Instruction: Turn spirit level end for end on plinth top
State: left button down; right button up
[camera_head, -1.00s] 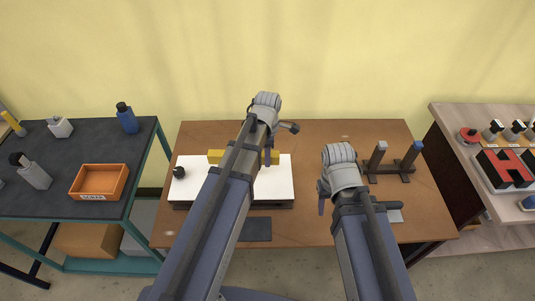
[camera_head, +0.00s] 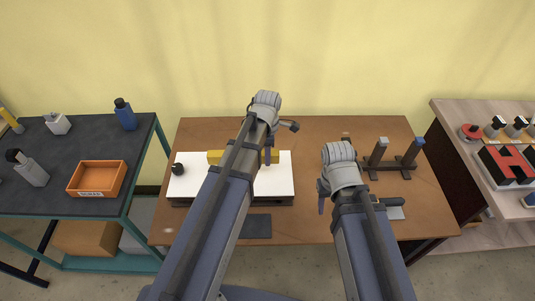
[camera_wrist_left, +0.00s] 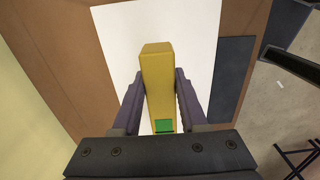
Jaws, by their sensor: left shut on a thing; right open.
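The yellow spirit level (camera_wrist_left: 157,80) is between the two fingers of my left gripper (camera_wrist_left: 158,88), with its green vial (camera_wrist_left: 164,126) near the palm end in the left wrist view. I cannot tell whether the level touches the top. My right gripper (camera_head: 321,203) is open and empty, right of the plinth; its jaws are mostly hidden by the arm.
A dark mat (camera_head: 258,226) lies in front. A stand with two posts (camera_head: 390,163) is on the right of the wooden table (camera_head: 320,130). An orange bin (camera_head: 97,178) is on the left bench.

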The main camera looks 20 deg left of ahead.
aim_at(267, 172)
pick_arm(q)
jog(key=shift+f+b, duration=2.45)
jog(key=shift+f, duration=0.2)
jog(key=shift+f+b, duration=0.55)
jog(key=shift+f, duration=0.05)
jog(key=shift+c, duration=1.8)
grip_release()
jog(key=shift+r, duration=0.1)
notch_tip(267, 172, up, 8)
jog(key=p, duration=0.8)
